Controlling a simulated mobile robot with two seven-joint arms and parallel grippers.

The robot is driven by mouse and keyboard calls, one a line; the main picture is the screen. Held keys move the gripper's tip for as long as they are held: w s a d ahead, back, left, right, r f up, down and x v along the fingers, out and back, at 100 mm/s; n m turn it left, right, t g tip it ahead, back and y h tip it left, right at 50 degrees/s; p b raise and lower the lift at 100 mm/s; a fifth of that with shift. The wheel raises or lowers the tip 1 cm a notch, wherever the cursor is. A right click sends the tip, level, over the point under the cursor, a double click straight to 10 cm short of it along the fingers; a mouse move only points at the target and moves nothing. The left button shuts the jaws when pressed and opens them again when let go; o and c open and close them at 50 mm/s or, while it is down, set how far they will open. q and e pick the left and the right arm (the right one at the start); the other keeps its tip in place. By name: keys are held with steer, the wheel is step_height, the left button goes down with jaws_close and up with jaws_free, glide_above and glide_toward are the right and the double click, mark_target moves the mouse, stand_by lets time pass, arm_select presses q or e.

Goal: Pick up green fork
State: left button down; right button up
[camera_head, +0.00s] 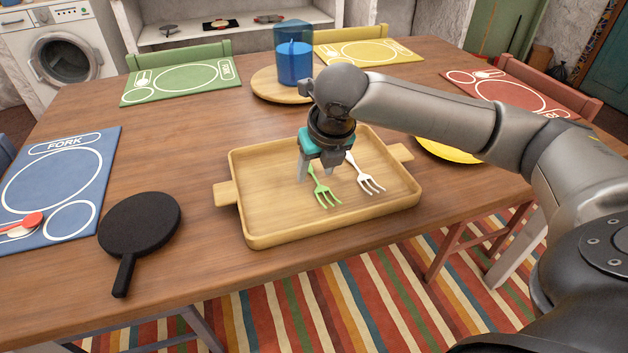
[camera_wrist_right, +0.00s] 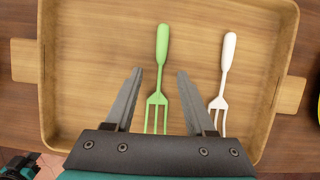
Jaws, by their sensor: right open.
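The green fork (camera_head: 323,190) lies in the wooden tray (camera_head: 258,238), left of a white fork (camera_head: 366,178). In the right wrist view the green fork (camera_wrist_right: 161,75) points its handle away from me, with its tines between my fingers. The white fork (camera_wrist_right: 225,75) lies to its right, outside the fingers. My right gripper (camera_head: 325,172) is open over the tray, above the green fork's handle side; it also shows in the right wrist view (camera_wrist_right: 156,76). No contact with the fork is visible.
A black paddle-shaped item (camera_head: 138,225) lies left of the tray. A blue cup (camera_head: 294,62) stands on a round board (camera_head: 266,88) behind it. A yellow plate (camera_head: 447,150) is at the right, partly behind my arm. Blue (camera_head: 98,190), green, yellow and red placemats line the table.

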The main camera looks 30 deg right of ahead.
steer(key=shift+w+f, duration=0.1)
steer(key=shift+f, duration=0.1)
steer(key=shift+c, duration=0.3)
jaws_close()
